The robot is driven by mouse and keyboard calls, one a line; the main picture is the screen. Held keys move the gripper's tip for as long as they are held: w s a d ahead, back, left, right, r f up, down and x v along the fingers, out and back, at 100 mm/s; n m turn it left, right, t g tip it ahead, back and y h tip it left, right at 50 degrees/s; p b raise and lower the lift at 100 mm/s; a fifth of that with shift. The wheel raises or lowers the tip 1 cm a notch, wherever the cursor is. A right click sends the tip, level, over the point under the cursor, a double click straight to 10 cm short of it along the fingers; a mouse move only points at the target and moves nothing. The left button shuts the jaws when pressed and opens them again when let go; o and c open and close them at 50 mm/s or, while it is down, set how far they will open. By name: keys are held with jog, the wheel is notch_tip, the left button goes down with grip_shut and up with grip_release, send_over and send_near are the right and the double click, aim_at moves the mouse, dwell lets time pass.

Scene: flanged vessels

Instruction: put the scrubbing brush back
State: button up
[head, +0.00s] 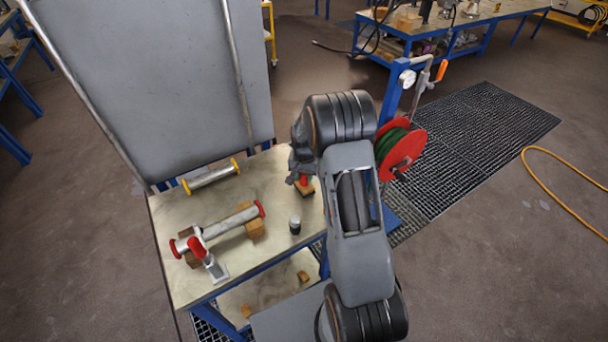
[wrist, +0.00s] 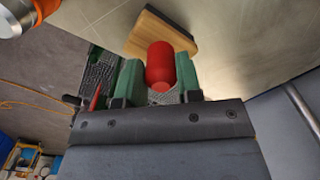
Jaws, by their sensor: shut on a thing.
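The scrubbing brush, a wooden block with a dark edge and a red upright grip, shows in the wrist view (wrist: 160,66). The two green fingers of my gripper (wrist: 158,80) are shut on the red grip, one on each side. In the head view the brush's wooden block (head: 306,189) shows below my gripper (head: 302,178), at the right side of the metal-topped table (head: 270,265). Much of the gripper is hidden behind my arm there. I cannot tell whether the brush touches the tabletop.
A pipe with red end flanges (head: 228,224) lies on wooden blocks beside a red-handled clamp (head: 205,258). A yellow-ended pipe (head: 211,177) lies behind. A small dark cylinder (head: 295,226) stands near the brush. A grey panel (head: 150,80) rises behind; a red hose reel (head: 402,152) stands right.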

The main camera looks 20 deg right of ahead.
jog(key=shift+f, duration=0.15)
jog(key=shift+f, duration=0.15)
jog(key=o, duration=0.8)
jog(key=shift+o, duration=0.2)
notch_tip(320, 180, up, 16)
jog(key=s+a+n+b, duration=0.1)
jog(key=s+a+b, duration=0.1)
jog(key=s, duration=0.1)
jog(key=s+a+r+n+t, duration=0.2)
jog(key=s+a+n, duration=0.1)
jog(key=s, duration=0.6)
jog(key=s+a+r+n+t, duration=0.2)
jog(key=s+a, duration=0.3)
jog(key=s, duration=0.4)
jog(key=shift+s+a+r+n, duration=0.2)
jog(key=shift+s+r+n, duration=0.2)
jog(key=shift+r+n, duration=0.3)
jog(key=shift+f, duration=0.1)
